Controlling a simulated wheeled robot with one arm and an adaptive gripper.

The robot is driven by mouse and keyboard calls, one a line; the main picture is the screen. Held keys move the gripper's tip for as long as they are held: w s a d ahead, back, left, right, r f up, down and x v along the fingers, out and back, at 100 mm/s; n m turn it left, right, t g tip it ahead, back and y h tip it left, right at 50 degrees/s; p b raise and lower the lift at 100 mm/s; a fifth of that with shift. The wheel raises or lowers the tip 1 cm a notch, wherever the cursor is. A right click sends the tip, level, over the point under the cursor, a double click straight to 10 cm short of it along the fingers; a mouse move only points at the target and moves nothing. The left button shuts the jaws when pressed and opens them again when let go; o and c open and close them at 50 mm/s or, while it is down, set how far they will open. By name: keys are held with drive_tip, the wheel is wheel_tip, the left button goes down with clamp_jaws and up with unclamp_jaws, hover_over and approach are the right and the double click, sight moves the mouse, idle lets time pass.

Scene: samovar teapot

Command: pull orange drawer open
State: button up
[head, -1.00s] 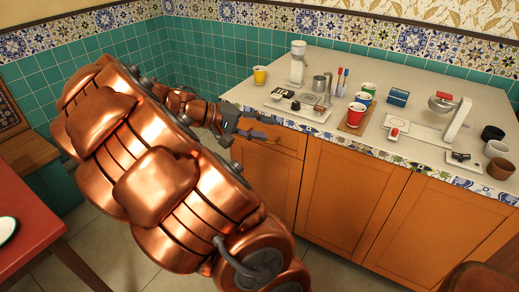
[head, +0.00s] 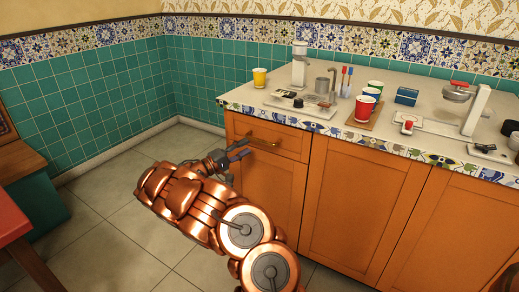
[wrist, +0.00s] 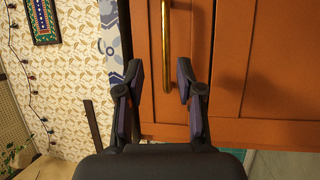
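The orange drawer (head: 288,140) is at the top left of the orange cabinet, under the tiled counter edge. Its front looks flush with the cabinet. A brass bar handle (head: 262,144) runs across it. In the wrist view the handle (wrist: 165,45) stands upright in the picture, on the drawer front (wrist: 150,110). My gripper (head: 243,150) is just in front of the handle's left part. In the wrist view my gripper (wrist: 159,70) is open, with one finger on each side of the handle's line. I cannot tell whether the fingertips reach past the bar.
A red table (head: 12,215) is at left. The tiled floor (head: 110,215) left of the cabinet is clear.

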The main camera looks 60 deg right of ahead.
sight(260, 140)
drive_tip(key=x, duration=0.2)
drive_tip(key=b+x, duration=0.1)
drive_tip(key=x, duration=0.4)
drive_tip(key=shift+w+d+f, duration=0.1)
drive_tip(key=shift+d+f, duration=0.25)
drive_tip(key=shift+d, duration=0.1)
clamp_jaws()
idle(0.5)
